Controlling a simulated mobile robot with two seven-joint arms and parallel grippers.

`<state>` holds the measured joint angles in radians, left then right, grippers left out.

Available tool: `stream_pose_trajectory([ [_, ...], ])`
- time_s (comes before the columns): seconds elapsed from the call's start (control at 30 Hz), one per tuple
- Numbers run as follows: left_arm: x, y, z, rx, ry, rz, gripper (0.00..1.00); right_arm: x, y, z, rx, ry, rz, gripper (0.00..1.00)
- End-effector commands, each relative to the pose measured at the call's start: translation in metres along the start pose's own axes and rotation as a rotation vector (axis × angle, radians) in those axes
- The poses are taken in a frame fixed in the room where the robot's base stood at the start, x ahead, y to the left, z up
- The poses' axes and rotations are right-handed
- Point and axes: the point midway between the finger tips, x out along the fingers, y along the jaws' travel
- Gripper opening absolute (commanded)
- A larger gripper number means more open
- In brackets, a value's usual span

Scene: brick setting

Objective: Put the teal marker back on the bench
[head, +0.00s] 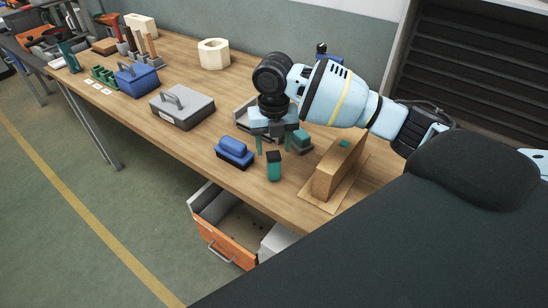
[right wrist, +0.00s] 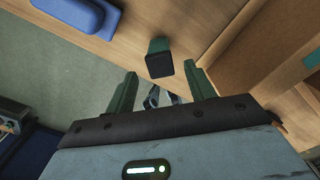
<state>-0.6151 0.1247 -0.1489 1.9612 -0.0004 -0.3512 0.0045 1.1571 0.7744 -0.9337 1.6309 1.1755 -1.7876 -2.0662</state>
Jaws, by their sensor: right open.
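The teal marker (head: 274,167), dark green with a black top, stands upright on the bench (head: 190,67) close to its front edge. In the right wrist view the marker (right wrist: 159,60) is ahead of the fingertips and roughly midway between them. My right gripper (head: 273,147) is open and empty, pointing down over the bench just behind the marker. Its two green fingers also show in the right wrist view (right wrist: 163,83), apart from the marker. My left gripper is not in view.
A blue block-like eraser (head: 234,148) lies left of the marker. A wooden block (head: 334,170) stands to the right, with a small teal patch on top. A grey case (head: 182,106) is farther left. An open orange-fronted drawer (head: 226,243) juts out below the bench edge.

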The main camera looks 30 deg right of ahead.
Motion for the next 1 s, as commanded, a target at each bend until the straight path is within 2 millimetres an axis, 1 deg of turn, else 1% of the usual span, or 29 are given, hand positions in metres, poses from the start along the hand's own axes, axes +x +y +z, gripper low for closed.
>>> stream_pose_trajectory([
  [0.03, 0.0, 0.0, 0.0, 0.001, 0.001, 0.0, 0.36, -0.01, 0.0, 0.0, 0.0, -0.002, 0.001, 0.54],
  [0.1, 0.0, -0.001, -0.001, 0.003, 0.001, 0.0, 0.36, -0.021, 0.0, 0.001, 0.0, -0.002, 0.0, 0.54],
  [0.2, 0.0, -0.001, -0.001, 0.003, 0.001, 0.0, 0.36, -0.032, 0.0, 0.0, -0.001, -0.001, 0.001, 0.54],
  [0.3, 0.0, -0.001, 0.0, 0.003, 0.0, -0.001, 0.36, -0.038, 0.0, 0.0, -0.001, 0.001, -0.001, 0.54],
  [0.47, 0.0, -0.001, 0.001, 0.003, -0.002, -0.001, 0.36, -0.042, 0.0, 0.0, -0.001, 0.002, -0.001, 0.54],
  [1.0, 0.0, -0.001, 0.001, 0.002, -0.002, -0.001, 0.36, -0.042, 0.0, 0.0, -0.001, 0.002, -0.001, 0.54],
])
